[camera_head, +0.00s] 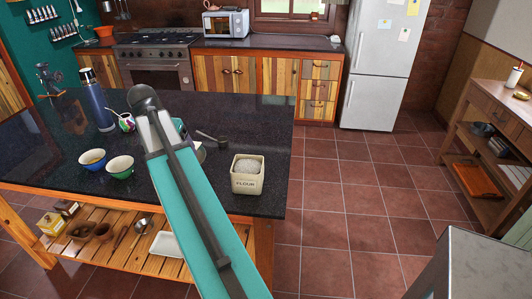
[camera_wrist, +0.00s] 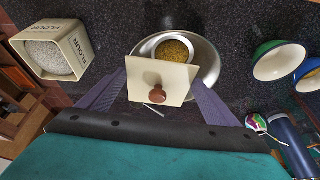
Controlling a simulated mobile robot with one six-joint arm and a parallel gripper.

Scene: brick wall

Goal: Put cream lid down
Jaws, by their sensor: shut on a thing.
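The cream lid (camera_wrist: 143,76) is a square plate with a round brown knob (camera_wrist: 157,95). In the wrist view, my gripper (camera_wrist: 160,80) is shut on it, with a purple finger at each side edge. The lid is held above the dark counter, in front of a metal pan with a small bowl of yellow grains (camera_wrist: 175,50). The open cream flour canister (camera_head: 247,175) stands on the counter right of my arm in the head view. It also shows at the upper left of the wrist view (camera_wrist: 57,50), white flour inside.
A green bowl (camera_head: 120,167), a blue bowl (camera_head: 92,158), a patterned cup (camera_head: 126,122) and a blue flask (camera_head: 96,100) stand left of my arm. A dark scoop (camera_head: 211,137) lies behind the canister. Bare dark counter (camera_head: 262,128) shows near the right end.

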